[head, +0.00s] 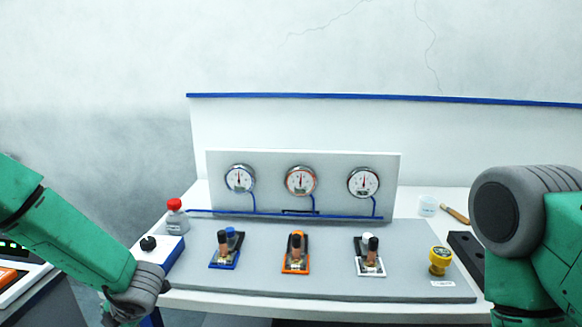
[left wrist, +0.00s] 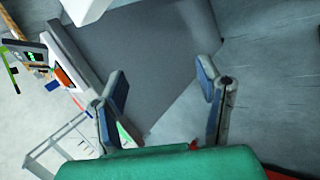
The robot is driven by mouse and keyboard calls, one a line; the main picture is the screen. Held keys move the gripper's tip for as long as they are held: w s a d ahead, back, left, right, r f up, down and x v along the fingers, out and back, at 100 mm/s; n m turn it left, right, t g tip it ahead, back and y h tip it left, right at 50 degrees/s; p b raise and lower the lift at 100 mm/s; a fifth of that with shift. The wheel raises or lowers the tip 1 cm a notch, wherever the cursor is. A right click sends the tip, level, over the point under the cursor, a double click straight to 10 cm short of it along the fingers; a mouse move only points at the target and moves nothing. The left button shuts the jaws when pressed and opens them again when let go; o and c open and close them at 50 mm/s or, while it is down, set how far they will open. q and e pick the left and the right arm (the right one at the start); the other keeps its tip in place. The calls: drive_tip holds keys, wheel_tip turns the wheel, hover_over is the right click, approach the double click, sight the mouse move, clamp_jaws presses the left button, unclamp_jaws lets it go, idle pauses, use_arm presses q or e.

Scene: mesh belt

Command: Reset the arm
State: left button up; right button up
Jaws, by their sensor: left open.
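My left arm (head: 75,235) comes in from the left in the head view, and its wrist hangs at the table's left front corner. The left gripper itself is out of the head view. In the left wrist view my left gripper (left wrist: 164,98) is open, its two fingers wide apart with nothing between them. Beyond the fingers are a dark grey surface and the floor. My right arm (head: 530,235) fills the right edge of the head view, bent upward; its gripper is not visible.
A grey board (head: 330,285) on the white table carries a blue lever valve (head: 226,250), an orange one (head: 296,253) and a white one (head: 370,256). Behind stands a panel with three gauges (head: 300,181). A red-capped bottle (head: 176,217) and yellow knob (head: 439,261) flank them.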

use_arm(q)
drive_tip(key=s+d+f+m+t+h+b, duration=0.2)
drive_tip(key=s+d+f+m+b, duration=0.15)
drive_tip(key=s+f+m, duration=0.6)
drive_tip(key=s+d+f+m+g+h+b, duration=0.2)
drive_tip(key=s+f+m, duration=0.3)
drive_tip(key=s+m, duration=0.6)
drive_tip(key=s+d+f+m+g+h+b, duration=0.2)
drive_tip(key=s+d+f+m, duration=0.2)
drive_tip(key=s+m, duration=0.7)
wheel_tip(320, 180, down, 2)
drive_tip(key=shift+s+d+g+h, duration=0.2)
drive_tip(key=shift+s+g+h, duration=0.15)
drive_tip(key=shift+s, duration=0.25)
use_arm(e)
wheel_tip(320, 180, down, 9)
use_arm(q)
drive_tip(key=shift+w+m, duration=0.15)
drive_tip(key=shift+m, duration=0.1)
drive_tip(key=shift+w, duration=0.1)
use_arm(e)
drive_tip(key=shift+d+r, duration=0.1)
